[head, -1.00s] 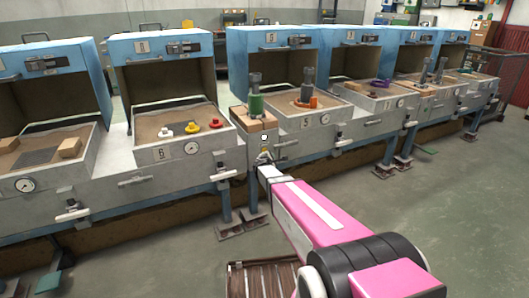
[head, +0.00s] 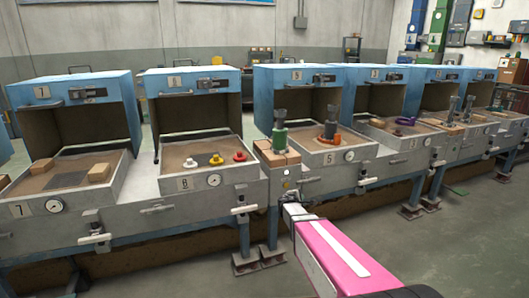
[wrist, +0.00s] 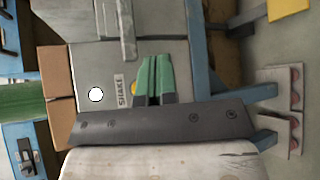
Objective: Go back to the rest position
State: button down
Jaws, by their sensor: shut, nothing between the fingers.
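My gripper (wrist: 153,78) shows in the wrist view with its two green fingers together and nothing between them. In the head view my gripper (head: 287,203) is at the end of my pink arm, which reaches forward from the lower right. It is in front of and below the narrow grey panel between two blue-lidded boxes. The panel has a round white button (wrist: 96,95), seen also in the head view (head: 286,172), and a label reading SHAKE (wrist: 121,94). A small yellow part (wrist: 134,88) is partly hidden behind the fingers. I cannot tell the gap to the panel.
A row of open sand boxes with blue lids spans the view. The box left of the panel (head: 212,183) holds white, yellow and red pieces. A green cylinder (head: 279,138) stands on brown blocks above the panel. Open floor (head: 440,240) lies at the right.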

jog(key=s+d+m+g, duration=0.4)
jog(key=s+m, duration=0.2)
jog(key=s, duration=0.4)
jog(key=s+a+m+g+y, duration=0.2)
jog(key=s+m, duration=0.1)
jog(key=s, duration=0.4)
jog(key=s+a+m+g+y, duration=0.2)
jog(key=s+m+g+y, duration=0.1)
jog(key=s, duration=0.4)
jog(key=s+a+f+m+g+y, duration=0.1)
jog(key=s+a+m+g+y, duration=0.2)
jog(key=s, duration=0.4)
jog(key=shift+s+m, duration=0.3)
jog(key=shift+m, duration=0.1)
